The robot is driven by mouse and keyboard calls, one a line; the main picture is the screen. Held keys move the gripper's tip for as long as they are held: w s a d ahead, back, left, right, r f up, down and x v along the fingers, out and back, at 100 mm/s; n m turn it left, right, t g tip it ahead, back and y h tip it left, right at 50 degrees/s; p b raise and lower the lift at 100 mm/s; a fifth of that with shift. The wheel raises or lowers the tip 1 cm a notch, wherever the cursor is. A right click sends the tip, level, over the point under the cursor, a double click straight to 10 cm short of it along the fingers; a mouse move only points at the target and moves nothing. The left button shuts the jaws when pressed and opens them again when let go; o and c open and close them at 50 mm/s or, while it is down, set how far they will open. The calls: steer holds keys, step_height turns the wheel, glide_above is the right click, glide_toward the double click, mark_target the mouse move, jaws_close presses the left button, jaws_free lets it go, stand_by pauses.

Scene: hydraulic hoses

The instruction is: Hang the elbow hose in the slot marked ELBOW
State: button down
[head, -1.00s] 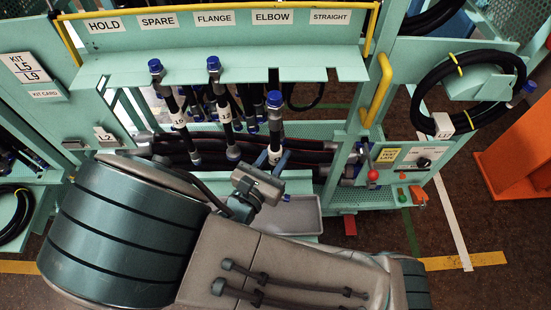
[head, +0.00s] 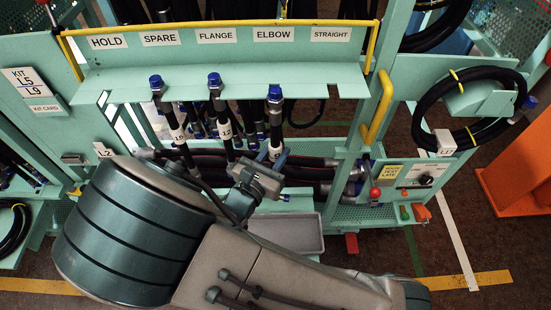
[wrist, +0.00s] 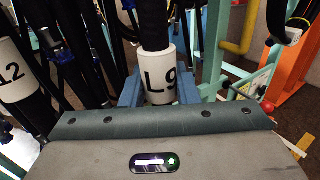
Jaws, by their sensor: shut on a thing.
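The hose with white tag L9 (head: 275,118) is upright, with a blue cap on its top end. My gripper (head: 276,157) is shut on it at the tag. In the wrist view the tag L9 (wrist: 159,76) sits between my blue jaws (wrist: 158,98). The ELBOW label (head: 274,34) is on the teal rack, straight above the hose. The hose's capped top is at the rack shelf's front edge, in line with the ELBOW slot, which it covers. I cannot tell whether it is inside the slot or just in front. Its lower end is hidden.
Two capped hoses, tagged L5 (head: 178,135) and L2 (head: 225,132), hang left under SPARE and FLANGE. The STRAIGHT slot at right is empty. A yellow handle (head: 376,108) and a coiled hose (head: 425,105) are at the right. A grey tray (head: 290,235) lies below.

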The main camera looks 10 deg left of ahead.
steer(key=w, duration=0.2)
steer(key=w+a+b, duration=0.1)
steer(key=w, duration=0.2)
steer(key=shift+a+f, duration=0.1)
steer(key=shift+f, duration=0.05)
stand_by(0.4)
stand_by(0.5)
steer(key=c, duration=1)
jaws_free()
steer(key=shift+c, duration=0.2)
steer(key=shift+f, duration=0.1)
steer(key=shift+s, duration=0.1)
steer(key=b+v, duration=0.2)
steer(key=v, duration=1.1)
steer(key=shift+s+a+b, duration=0.15)
steer(key=shift+s+b, duration=0.15)
steer(key=shift+b, duration=0.05)
